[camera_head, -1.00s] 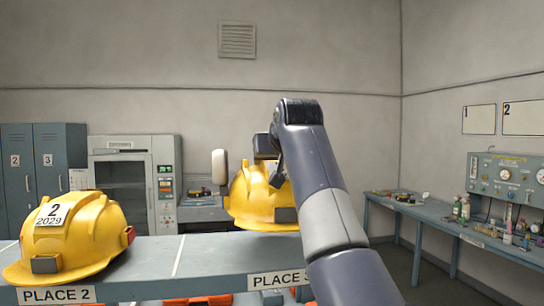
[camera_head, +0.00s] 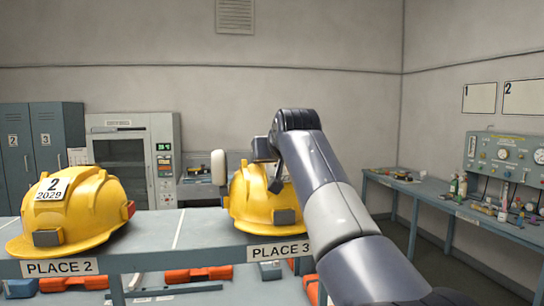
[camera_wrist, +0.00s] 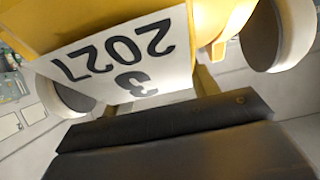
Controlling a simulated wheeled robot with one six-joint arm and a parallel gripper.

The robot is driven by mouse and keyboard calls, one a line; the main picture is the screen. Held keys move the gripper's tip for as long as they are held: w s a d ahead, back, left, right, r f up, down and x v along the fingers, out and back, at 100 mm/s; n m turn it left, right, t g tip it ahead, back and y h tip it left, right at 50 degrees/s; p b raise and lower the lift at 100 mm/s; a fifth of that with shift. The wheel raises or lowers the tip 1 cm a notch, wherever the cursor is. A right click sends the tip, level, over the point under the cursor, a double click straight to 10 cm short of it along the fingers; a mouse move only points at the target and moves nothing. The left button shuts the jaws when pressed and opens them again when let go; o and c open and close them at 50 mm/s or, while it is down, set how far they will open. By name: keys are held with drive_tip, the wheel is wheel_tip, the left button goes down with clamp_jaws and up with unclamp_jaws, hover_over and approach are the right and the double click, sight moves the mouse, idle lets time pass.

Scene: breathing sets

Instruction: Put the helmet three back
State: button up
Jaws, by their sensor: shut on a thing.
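The yellow helmet three (camera_head: 265,204) is at the PLACE 3 label (camera_head: 279,250) on the shelf. Its white tag (camera_wrist: 122,60) reads 3 and 2027 in the wrist view. My gripper (camera_head: 248,170) is shut on this helmet from above, with a pale finger pad at its left side. The helmet sits upright, low over the shelf top; I cannot tell whether its rim touches. In the wrist view the two round pads (camera_wrist: 278,35) flank the yellow shell. My arm hides the helmet's right side.
Yellow helmet 2 (camera_head: 70,212) stands at left above the PLACE 2 label (camera_head: 60,267). The grey shelf (camera_head: 190,232) has a white dividing line between the places. Orange items (camera_head: 198,274) lie on a lower level. A workbench (camera_head: 440,203) stands at right.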

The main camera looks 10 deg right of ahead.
drive_tip(key=shift+f+b, duration=0.5)
idle(0.4)
drive_tip(key=o, duration=1.4)
drive_tip(key=shift+s, duration=0.1)
drive_tip(key=o, duration=0.3)
drive_tip(key=shift+f, duration=0.15)
drive_tip(key=b+v, duration=0.2)
drive_tip(key=v, duration=0.8)
drive_tip(key=shift+s+r, duration=0.3)
